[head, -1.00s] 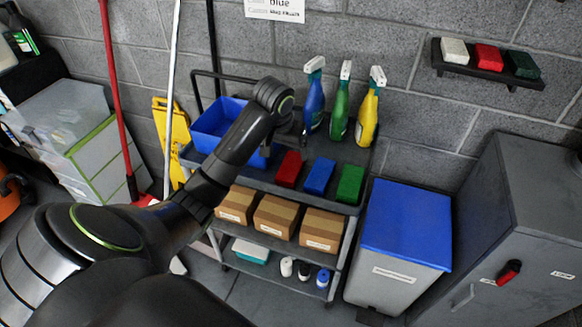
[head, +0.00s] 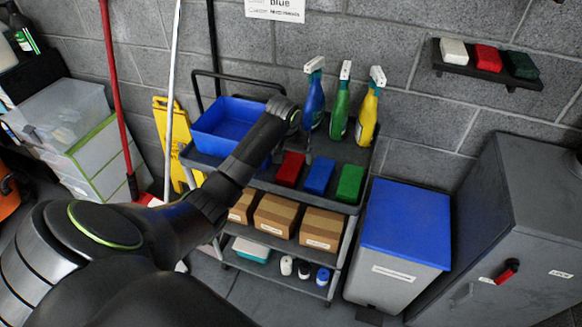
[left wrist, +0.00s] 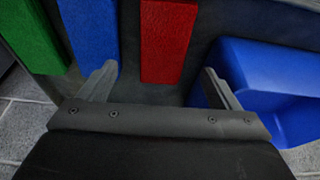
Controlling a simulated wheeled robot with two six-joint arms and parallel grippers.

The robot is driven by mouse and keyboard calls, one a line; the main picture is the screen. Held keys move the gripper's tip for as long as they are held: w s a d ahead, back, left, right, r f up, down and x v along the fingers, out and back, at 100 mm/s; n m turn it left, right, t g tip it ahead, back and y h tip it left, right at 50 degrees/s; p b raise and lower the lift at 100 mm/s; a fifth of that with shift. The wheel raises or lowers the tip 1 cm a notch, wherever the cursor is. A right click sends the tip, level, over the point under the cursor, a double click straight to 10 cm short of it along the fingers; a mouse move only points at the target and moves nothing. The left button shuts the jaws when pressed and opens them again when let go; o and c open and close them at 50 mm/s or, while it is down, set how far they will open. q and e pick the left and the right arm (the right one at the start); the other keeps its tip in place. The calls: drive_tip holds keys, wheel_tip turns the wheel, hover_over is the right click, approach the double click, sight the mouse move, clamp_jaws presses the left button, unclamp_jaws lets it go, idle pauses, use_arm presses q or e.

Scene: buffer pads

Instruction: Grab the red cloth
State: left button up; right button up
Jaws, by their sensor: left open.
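The red cloth (head: 290,169) is a folded rectangular pad on the top shelf of the cart (head: 332,200), left of a blue cloth (head: 319,176) and a green cloth (head: 350,183). In the left wrist view, the red cloth (left wrist: 167,42) lies beyond the fingertips, between their two lines. My left gripper (left wrist: 160,80) is open and empty, its fingers spread wider than the cloth. In the head view my left wrist is just above and behind the red cloth, and the fingers are mostly hidden. My right gripper is not in view.
A blue tray (head: 228,125) stands left of the red cloth; its wall (left wrist: 240,75) is close to one finger in the left wrist view. Several spray bottles (head: 340,110) stand behind the cloths. Another red pad (head: 488,58) sits on a wall shelf. A blue-lidded bin (head: 407,225) stands right.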

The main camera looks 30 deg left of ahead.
sight(291, 165)
use_arm(q)
drive_tip(key=shift+s+p+x, duration=0.15)
drive_tip(key=shift+p+x, duration=0.15)
drive_tip(key=shift+x, duration=1)
drive_tip(key=shift+s+p+x, duration=0.15)
drive_tip(key=shift+p+x, duration=0.15)
drive_tip(key=shift+x, duration=1.05)
drive_tip(key=shift+a, duration=0.1)
drive_tip(key=c, duration=1.1)
